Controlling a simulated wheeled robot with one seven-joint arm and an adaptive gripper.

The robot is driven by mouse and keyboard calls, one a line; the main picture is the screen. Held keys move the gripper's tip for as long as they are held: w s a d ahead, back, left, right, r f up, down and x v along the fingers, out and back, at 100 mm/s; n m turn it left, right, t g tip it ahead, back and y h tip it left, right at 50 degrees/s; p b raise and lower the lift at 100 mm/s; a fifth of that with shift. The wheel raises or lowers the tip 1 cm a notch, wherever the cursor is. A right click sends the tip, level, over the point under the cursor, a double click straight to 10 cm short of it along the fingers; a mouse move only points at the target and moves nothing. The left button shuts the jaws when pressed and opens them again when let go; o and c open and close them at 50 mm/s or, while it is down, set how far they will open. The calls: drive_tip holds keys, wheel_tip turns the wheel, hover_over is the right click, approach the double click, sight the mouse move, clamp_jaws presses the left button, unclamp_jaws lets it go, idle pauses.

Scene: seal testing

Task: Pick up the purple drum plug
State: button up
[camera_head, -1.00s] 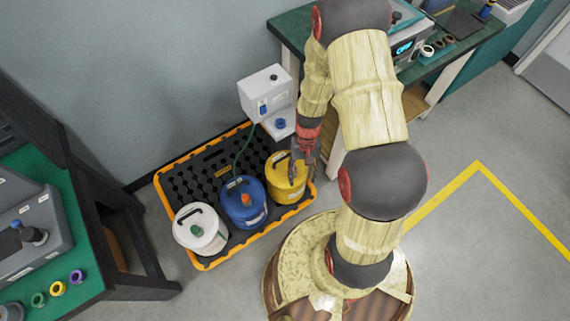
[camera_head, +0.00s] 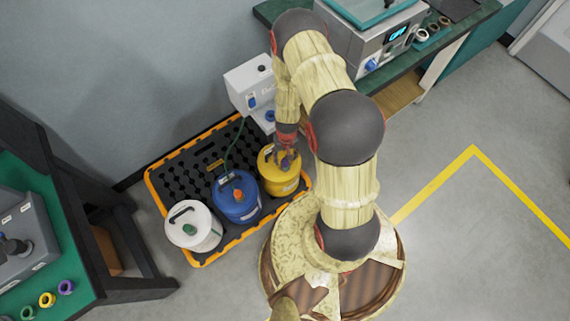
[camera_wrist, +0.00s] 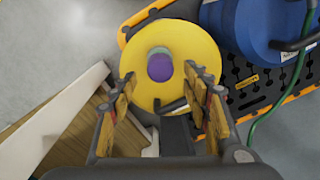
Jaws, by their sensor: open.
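The purple drum plug (camera_wrist: 159,68) sits on the top of the yellow drum (camera_wrist: 205,45), seen from above in the wrist view. In the head view the yellow drum (camera_head: 283,184) stands at the right end of the row, and the plug is mostly hidden by my gripper (camera_head: 287,158). In the wrist view my gripper (camera_wrist: 163,82) is open, with its fingertips on either side of the plug in the picture. Nothing is held. I cannot tell how far the tips are above the plug.
A blue drum (camera_head: 238,200) and a white drum (camera_head: 195,229) stand beside it on the black and orange spill pallet (camera_head: 172,188). A wall box (camera_head: 250,84) with a green hose is behind. Green-topped benches stand left (camera_head: 85,282) and upper right (camera_head: 432,43).

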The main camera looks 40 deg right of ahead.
sight(285, 163)
drive_tip(key=f+b, duration=0.2)
drive_tip(key=f, duration=0.3)
drive_tip(key=shift+s+a+b, duration=0.25)
drive_tip(key=shift+s+b, duration=0.05)
drive_tip(key=shift+b, duration=0.1)
drive_tip(key=shift+r, duration=0.15)
drive_tip(key=shift+c, duration=0.4)
drive_tip(key=c, duration=1.1)
clamp_jaws()
